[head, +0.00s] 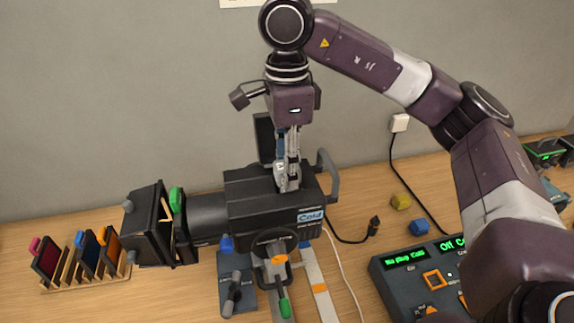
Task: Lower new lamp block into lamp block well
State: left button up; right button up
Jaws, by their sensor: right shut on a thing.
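A black stage lantern (250,205) with a "Cold" label stands on the table, its lens end pointing left. Its top lid (264,138) stands open behind my right gripper. My right gripper (287,183) points straight down at the top of the lantern, fingers close together on the new lamp block. The block is mostly hidden between the fingers and the housing, and the lamp block well beneath is hidden too. I cannot tell how deep the block sits. My left gripper is not in view.
A rack (85,280) of coloured filters stands left. A control desk (390,272) reading "No plug Cold" is at front right. My right arm spans the right side.

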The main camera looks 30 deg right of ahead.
jog(key=shift+f+b, duration=0.35)
jog(key=shift+b, duration=0.05)
dwell(0.4)
jog(key=o, duration=1.1)
jog(key=shift+o, duration=0.4)
jog(key=o, duration=0.6)
jog(key=shift+c, duration=0.2)
jog(key=shift+r+p, duration=3.6)
jog(key=shift+r, duration=0.45)
